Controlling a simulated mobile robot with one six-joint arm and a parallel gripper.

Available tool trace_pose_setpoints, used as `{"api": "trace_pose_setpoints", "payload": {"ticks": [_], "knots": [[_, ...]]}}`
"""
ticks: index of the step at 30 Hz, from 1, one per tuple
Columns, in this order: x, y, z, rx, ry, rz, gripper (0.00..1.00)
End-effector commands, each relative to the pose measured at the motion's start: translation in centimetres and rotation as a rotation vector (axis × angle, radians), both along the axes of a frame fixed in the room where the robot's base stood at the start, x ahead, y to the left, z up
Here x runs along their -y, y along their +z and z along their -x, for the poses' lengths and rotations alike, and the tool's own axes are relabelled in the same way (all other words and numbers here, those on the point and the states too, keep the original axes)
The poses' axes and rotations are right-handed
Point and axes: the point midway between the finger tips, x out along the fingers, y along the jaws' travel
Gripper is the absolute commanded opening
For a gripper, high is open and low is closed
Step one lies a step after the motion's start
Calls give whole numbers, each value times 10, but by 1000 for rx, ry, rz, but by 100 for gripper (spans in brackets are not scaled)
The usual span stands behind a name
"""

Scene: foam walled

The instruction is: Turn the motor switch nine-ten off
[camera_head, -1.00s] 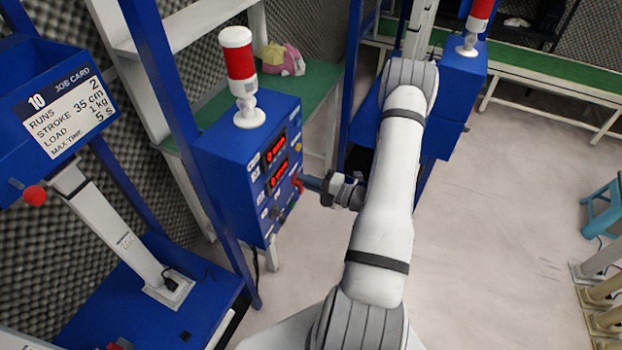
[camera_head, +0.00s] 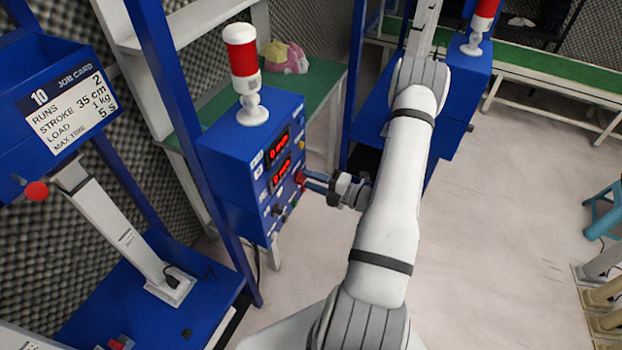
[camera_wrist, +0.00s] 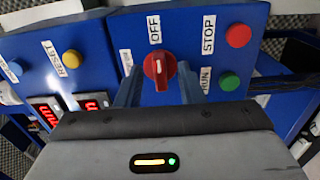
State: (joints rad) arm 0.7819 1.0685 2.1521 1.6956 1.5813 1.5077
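The red rotary motor switch (camera_wrist: 160,68) sits on a blue control panel (camera_wrist: 105,40), with an OFF label (camera_wrist: 154,30) above it in the wrist view. Its white mark stands roughly upright in the picture, in line with that label. My gripper (camera_wrist: 160,88) is open, with one blue finger on each side of the switch and small gaps seeming to show. Contact is hard to tell. In the head view my gripper (camera_head: 314,181) is at the panel's front, by the red switch (camera_head: 299,177). The lower part of the panel is hidden behind my gripper in the wrist view.
A red STOP button (camera_wrist: 238,35) and green RUN button (camera_wrist: 229,81) lie right of the switch; a yellow RESET button (camera_wrist: 72,58) lies left. A red-and-white beacon (camera_head: 242,60) stands on the control box. A job card numbered 10 (camera_head: 70,105) hangs left.

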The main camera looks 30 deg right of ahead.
Motion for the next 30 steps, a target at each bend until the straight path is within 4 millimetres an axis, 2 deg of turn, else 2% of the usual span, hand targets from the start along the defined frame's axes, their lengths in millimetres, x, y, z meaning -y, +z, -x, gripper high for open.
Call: {"api": "trace_pose_setpoints", "payload": {"ticks": [6, 12, 30], "knots": [[24, -2, 29, 1, -5, 2, 35], [38, -1, 46, 1, -2, 1, 35], [40, 0, 50, 1, 0, 1, 35]]}}
